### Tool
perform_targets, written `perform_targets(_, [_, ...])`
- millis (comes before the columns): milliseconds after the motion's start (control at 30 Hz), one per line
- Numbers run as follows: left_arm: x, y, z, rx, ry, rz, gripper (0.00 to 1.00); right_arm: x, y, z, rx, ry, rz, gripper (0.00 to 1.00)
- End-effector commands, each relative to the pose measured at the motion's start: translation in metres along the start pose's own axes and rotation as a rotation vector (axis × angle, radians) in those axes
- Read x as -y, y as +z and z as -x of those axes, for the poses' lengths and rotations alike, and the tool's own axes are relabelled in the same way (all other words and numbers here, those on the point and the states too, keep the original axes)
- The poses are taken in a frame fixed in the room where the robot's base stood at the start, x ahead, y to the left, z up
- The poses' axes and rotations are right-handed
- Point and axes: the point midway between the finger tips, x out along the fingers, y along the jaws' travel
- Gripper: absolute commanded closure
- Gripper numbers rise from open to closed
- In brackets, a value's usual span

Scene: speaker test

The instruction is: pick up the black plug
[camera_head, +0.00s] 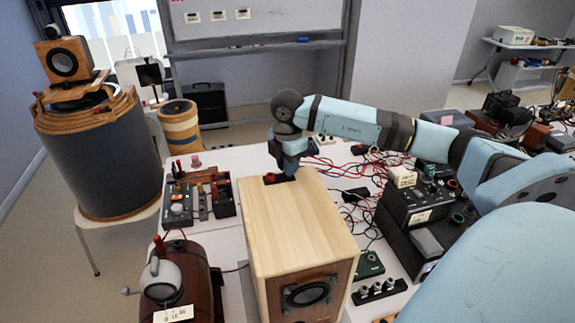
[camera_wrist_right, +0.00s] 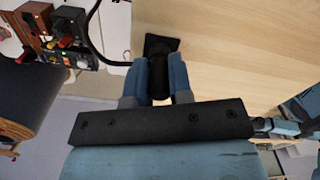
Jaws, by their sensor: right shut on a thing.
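My right gripper (camera_head: 288,170) reaches down to the back end of the pale wooden speaker box (camera_head: 290,215). In the right wrist view the two blue fingers (camera_wrist_right: 160,80) are shut on the black plug (camera_wrist_right: 159,78), a short dark cylinder between them. A black square plate (camera_wrist_right: 160,45) lies against the wood just beyond the plug. I cannot tell whether the plug touches the plate. In the head view the plug is mostly hidden by the gripper. My left gripper is not in view.
Boxes with knobs (camera_head: 180,205) stand left of the speaker box. A brown device with a grey horn (camera_head: 160,275) is front left. Black equipment (camera_head: 415,205) and tangled red and black cables (camera_head: 355,175) crowd the right. A large round grey speaker (camera_head: 100,150) stands at far left.

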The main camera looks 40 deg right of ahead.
Motion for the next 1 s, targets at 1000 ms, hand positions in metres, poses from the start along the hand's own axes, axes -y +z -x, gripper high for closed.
perform_targets(1000, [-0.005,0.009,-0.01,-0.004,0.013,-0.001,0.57,0.0,0.0,0.183,0.002,0.003,-0.001,1.0])
